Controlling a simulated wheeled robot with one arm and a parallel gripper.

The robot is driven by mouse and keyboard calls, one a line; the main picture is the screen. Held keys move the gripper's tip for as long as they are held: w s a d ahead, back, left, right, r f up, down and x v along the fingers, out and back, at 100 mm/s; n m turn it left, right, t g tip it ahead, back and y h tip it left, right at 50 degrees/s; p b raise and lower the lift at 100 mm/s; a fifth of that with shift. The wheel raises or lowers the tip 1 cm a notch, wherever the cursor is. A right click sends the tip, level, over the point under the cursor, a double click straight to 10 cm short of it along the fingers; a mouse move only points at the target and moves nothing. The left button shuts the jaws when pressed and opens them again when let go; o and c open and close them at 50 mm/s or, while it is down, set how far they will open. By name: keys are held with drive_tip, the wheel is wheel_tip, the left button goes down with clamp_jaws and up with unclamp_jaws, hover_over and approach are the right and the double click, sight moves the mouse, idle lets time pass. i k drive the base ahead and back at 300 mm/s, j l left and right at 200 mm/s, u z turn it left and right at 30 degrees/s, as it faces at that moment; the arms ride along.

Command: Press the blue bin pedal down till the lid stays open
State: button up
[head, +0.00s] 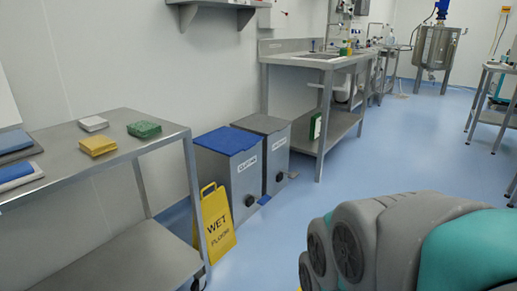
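The blue bin (232,182) is a grey box with a blue lid (226,140) and a white label on its front. Its lid is down. A small blue pedal (264,200) sticks out low at its front right, close to the floor. A round dark wheel or knob shows low on its front. My arm's grey and teal links fill the lower right of the head view, apart from the bin. My gripper is not in view.
A yellow wet-floor sign (216,224) stands against the bin's front left. A grey-lidded bin (274,160) stands beside it on the right. A steel table (100,155) with sponges is at left, a steel sink bench (310,62) behind. The blue floor (375,150) ahead is clear.

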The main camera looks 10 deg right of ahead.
sight(262, 201)
drive_tip(key=i+l+u, duration=0.4)
drive_tip(key=i+l, duration=0.3)
drive_tip(key=i, duration=0.2)
drive_tip(key=i+l+u, duration=0.4)
drive_tip(key=i+l, duration=0.35)
drive_tip(key=l, duration=0.2)
